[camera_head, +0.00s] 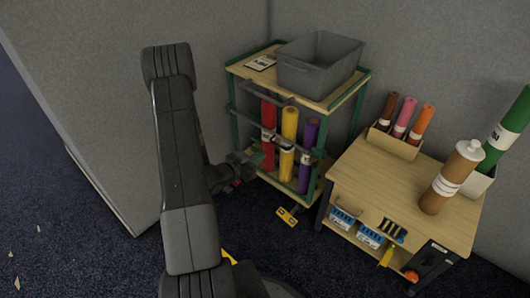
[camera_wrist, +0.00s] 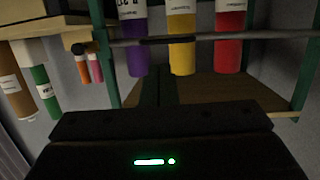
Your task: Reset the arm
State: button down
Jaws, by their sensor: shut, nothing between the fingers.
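My arm (camera_head: 185,150) stands bent in the left half of the head view, its dark links reaching from the bottom up and then down. My gripper (camera_head: 246,165) is small and partly hidden there, in front of the shelf rack with coloured rolls. It is shut and holds nothing.
The wooden rack (camera_head: 238,70) carries a grey bin (camera_head: 318,72) on top and red (camera_head: 268,125), yellow (camera_head: 289,130) and purple (camera_head: 308,140) rolls. At right, a wooden table (camera_head: 385,180) bears a brown bottle-like roll (camera_head: 450,178). Grey partitions stand behind; dark carpet is open at lower left.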

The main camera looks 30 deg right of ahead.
jog(key=v, duration=0.5)
jog(key=shift+s+p, duration=0.25)
jog(key=shift+p, duration=0.05)
